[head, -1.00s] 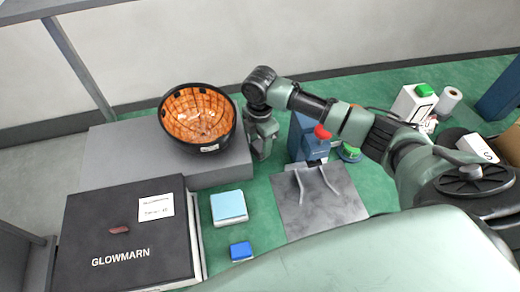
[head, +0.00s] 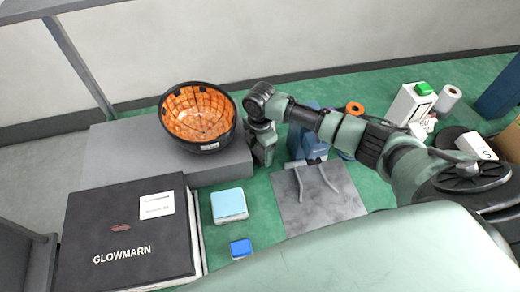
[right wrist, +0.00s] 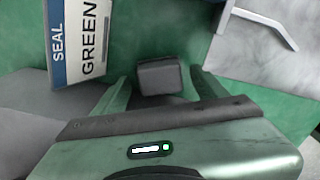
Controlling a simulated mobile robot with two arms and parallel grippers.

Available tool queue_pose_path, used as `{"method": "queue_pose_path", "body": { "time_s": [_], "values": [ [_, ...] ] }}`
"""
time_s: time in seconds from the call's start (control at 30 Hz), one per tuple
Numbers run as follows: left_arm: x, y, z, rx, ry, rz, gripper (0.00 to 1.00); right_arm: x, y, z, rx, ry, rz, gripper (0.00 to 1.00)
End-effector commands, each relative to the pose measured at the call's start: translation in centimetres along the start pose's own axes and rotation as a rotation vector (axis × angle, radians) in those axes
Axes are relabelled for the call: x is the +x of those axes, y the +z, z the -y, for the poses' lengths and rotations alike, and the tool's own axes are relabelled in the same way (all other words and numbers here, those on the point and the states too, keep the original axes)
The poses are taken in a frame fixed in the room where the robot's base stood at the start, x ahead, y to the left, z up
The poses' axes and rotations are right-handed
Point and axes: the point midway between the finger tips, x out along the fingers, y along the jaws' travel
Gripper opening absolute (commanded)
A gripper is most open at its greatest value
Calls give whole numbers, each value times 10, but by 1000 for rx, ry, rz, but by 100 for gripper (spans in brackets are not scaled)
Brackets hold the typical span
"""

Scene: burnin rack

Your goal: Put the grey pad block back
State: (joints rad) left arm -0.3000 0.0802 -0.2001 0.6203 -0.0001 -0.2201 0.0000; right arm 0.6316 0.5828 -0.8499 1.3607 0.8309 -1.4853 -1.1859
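The grey pad block (right wrist: 160,76) shows in the right wrist view as a small dark grey block over the green surface. It lies between the two fingers of my right gripper (right wrist: 161,82), with a gap visible on each side. The fingers are apart and do not visibly grip it. In the head view my right gripper (head: 263,148) points down beside the right end of the grey step, right of the black-and-orange bowl (head: 199,118). I cannot make out the block there. My left gripper is out of view.
A grey step (head: 110,150) carries the bowl. In front are a black GLOWMARN box (head: 125,240), a light blue pad (head: 229,204) and a blue block (head: 241,249). A SEAL GREEN carton (right wrist: 78,40) is near the gripper.

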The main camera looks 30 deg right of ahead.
Motion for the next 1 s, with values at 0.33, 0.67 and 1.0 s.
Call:
{"method": "queue_pose_path", "body": {
  "time_s": [0.33, 0.67, 1.0],
  "values": [
    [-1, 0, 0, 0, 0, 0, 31, -6, 0, -1, -1, 3, 0, 72],
    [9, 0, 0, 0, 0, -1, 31, -69, 0, -1, -2, 6, 0, 72],
    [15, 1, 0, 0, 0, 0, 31, -119, 0, -1, 0, 2, -1, 72]
  ]
}}
